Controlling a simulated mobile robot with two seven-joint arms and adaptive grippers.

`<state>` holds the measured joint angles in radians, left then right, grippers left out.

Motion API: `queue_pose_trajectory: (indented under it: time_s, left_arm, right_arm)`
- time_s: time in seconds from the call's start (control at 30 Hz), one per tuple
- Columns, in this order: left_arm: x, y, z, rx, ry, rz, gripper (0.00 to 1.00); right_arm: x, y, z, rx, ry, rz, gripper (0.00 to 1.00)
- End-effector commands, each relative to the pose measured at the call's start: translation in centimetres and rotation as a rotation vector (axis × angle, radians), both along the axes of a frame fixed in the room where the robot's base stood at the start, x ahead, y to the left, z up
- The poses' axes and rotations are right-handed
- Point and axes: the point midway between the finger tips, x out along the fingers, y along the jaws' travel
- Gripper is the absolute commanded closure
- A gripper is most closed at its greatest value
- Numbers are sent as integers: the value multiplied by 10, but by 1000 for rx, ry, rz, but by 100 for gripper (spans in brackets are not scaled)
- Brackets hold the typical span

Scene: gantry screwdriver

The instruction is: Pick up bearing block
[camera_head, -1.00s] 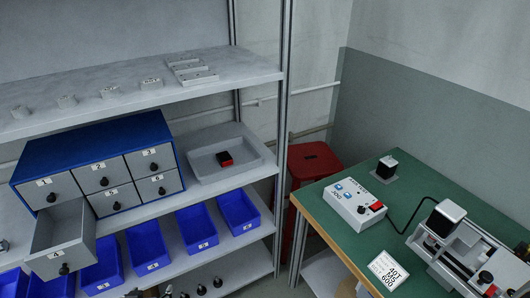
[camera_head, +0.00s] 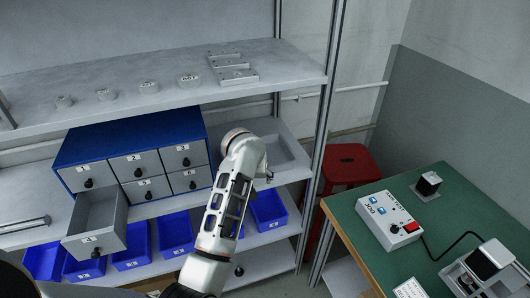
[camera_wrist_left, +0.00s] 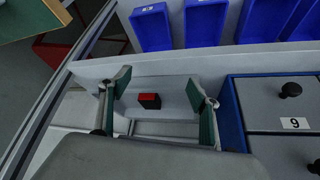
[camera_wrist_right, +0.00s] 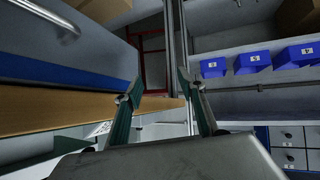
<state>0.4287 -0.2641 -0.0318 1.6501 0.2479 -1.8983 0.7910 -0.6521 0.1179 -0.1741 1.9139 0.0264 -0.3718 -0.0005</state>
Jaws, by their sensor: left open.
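A small black block with a red top (camera_wrist_left: 149,100), possibly the bearing block, lies in a grey tray (camera_wrist_left: 180,88) in the left wrist view. My left gripper (camera_wrist_left: 158,80) is open, with its fingers on either side of the block in that picture and apart from it. In the head view my left arm (camera_head: 226,205) reaches over the tray (camera_head: 290,150) and hides the block and most of the gripper. My right gripper (camera_wrist_right: 158,84) is open and empty in the right wrist view, away from the tray.
A blue drawer cabinet (camera_head: 130,138) with one open drawer (camera_head: 97,222) stands left of the tray. Blue bins (camera_head: 176,232) sit below. Flat grey blocks (camera_head: 232,68) and round parts lie on the upper shelf. A shelf post (camera_head: 325,130) and green workbench (camera_head: 440,210) are at right.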

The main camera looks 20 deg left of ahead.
Motion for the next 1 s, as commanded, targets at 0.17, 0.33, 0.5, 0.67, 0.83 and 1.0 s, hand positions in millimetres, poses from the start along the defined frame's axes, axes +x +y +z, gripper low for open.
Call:
queue_pose_trajectory:
  time_s: [0.17,0.33,0.5,0.67,0.83,1.0]
  left_arm:
    - [10,1,10,3,10,6,38]
    - [37,7,10,6,9,7,38]
    - [64,12,10,4,8,6,38]
    - [82,15,9,3,9,5,38]
    - [90,17,9,2,10,6,38]
    - [100,19,9,2,9,7,38]
  right_arm:
    - [9,-4,6,-3,-15,-5,60]
    - [1,-3,1,-4,-1,-3,60]
    - [-5,0,-3,0,10,1,60]
    - [-6,1,-3,-1,10,5,60]
    - [-4,0,-2,-3,7,6,60]
    - [-1,-1,-1,-4,3,6,60]
